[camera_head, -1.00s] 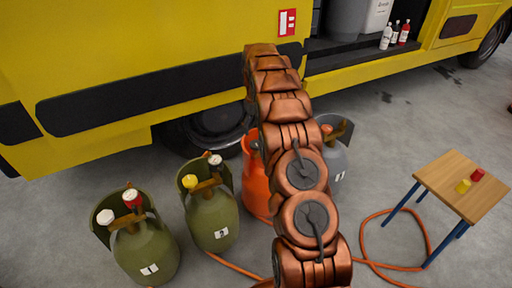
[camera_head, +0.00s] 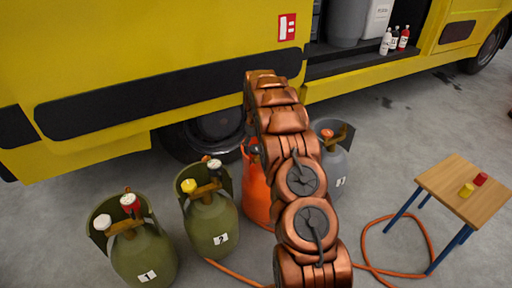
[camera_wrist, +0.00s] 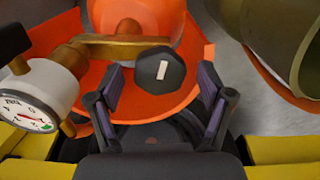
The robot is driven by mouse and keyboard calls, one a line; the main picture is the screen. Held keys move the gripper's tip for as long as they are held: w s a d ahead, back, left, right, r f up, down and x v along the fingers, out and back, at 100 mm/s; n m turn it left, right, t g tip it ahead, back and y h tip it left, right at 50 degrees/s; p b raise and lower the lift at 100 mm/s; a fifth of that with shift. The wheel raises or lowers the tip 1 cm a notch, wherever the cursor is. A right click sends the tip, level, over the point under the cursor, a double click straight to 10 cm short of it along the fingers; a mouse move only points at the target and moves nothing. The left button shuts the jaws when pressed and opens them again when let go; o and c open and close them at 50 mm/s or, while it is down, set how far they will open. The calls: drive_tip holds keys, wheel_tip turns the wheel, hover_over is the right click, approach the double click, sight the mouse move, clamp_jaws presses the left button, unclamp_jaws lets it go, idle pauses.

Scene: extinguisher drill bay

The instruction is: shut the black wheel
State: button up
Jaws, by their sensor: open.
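The black wheel (camera_wrist: 160,68) is a dark, many-sided knob with a white bar mark, on the brass valve (camera_wrist: 110,46) of the orange cylinder (camera_wrist: 190,105). In the head view the orange cylinder (camera_head: 257,195) stands partly behind my arm, which hides most of its top. My gripper (camera_wrist: 161,82) is open, with one finger left and one finger right of the wheel in the wrist view. I cannot tell whether either finger touches it. My gripper is hidden in the head view.
A white pressure gauge (camera_wrist: 30,108) sits left of the gripper. Green cylinders (camera_head: 143,255) (camera_head: 211,222) stand left, and a grey cylinder (camera_head: 335,160) stands close right. A yellow truck (camera_head: 150,60) is behind. A small table (camera_head: 450,190) and orange hose (camera_head: 365,235) are at right.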

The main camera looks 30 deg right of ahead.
drive_tip(key=shift+c, duration=0.2)
drive_tip(key=c, duration=1.1)
drive_tip(key=shift+r, duration=0.1)
